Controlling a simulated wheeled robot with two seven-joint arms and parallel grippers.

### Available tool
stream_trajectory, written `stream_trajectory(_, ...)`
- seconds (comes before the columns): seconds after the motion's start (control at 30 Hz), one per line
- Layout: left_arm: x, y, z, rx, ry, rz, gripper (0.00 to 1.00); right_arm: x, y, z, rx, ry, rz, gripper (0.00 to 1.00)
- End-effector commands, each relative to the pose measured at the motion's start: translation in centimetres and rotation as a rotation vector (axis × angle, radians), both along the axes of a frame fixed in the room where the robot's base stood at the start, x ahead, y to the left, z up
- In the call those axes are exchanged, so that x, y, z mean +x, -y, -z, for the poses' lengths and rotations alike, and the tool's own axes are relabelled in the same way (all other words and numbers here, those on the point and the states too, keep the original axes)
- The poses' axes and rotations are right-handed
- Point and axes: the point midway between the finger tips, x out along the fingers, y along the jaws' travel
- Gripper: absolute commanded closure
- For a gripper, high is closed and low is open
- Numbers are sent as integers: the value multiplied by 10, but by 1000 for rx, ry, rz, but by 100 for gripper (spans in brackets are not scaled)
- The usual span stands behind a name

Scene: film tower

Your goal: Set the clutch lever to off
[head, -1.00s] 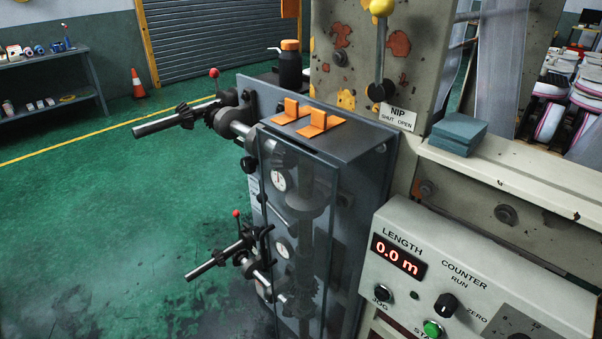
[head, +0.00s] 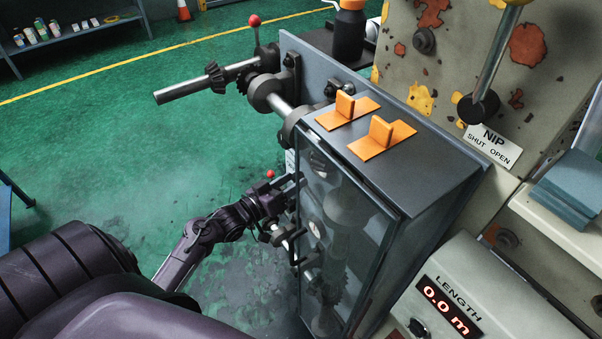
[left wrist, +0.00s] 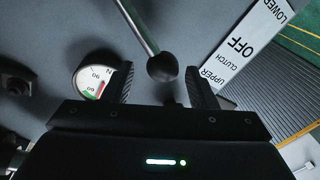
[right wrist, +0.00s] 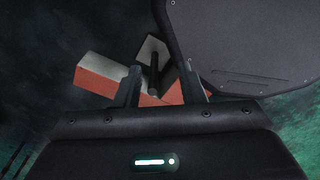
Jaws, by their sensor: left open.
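The clutch lever, a thin metal rod with a black ball knob (left wrist: 163,68), shows in the left wrist view. The knob appears between my open left fingertips (left wrist: 160,88), nearer the right one; I cannot tell if they touch. A white clutch label (left wrist: 240,45) reads UPPER, OFF and LOWER; the knob is nearest its UPPER end. In the head view my left gripper (head: 285,187) is at the front of the grey cabinet (head: 450,190), and the lever is hidden there. My right gripper (right wrist: 160,88) is open, away from the cabinet and outside the head view.
A round gauge (left wrist: 92,78) lies beside my left finger. Shafts with red-knobbed levers (head: 254,21) stick out from the cabinet. The length counter panel (head: 460,290) is at lower right. A red and white object (right wrist: 105,75) lies beyond my right fingers.

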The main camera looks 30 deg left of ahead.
Motion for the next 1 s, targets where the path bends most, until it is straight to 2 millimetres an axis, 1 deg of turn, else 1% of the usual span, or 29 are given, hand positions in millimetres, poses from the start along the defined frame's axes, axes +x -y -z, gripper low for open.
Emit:
stream_trajectory(0.03,8,2,-2,0,2,-1,48,-1,2,-2,-2,-1,-1,64)
stream_trajectory(0.1,16,4,-1,0,2,-1,48,0,2,-3,-3,1,-1,64)
stream_trajectory(0.2,24,6,0,1,0,-1,48,5,2,-4,-3,6,-1,64)
stream_trajectory(0.33,28,7,0,1,-1,0,48,11,1,-5,-1,15,-1,64)
stream_trajectory(0.53,28,8,1,1,-1,0,48,12,0,-5,1,16,0,64)
stream_trajectory(0.9,27,7,1,2,-1,-1,96,11,-8,-5,10,16,3,64)
stream_trajectory(0.93,27,7,1,2,-1,-1,100,11,-8,-5,10,16,3,64)
stream_trajectory(1.0,27,7,0,2,-1,-1,100,11,-8,-5,10,16,2,64)
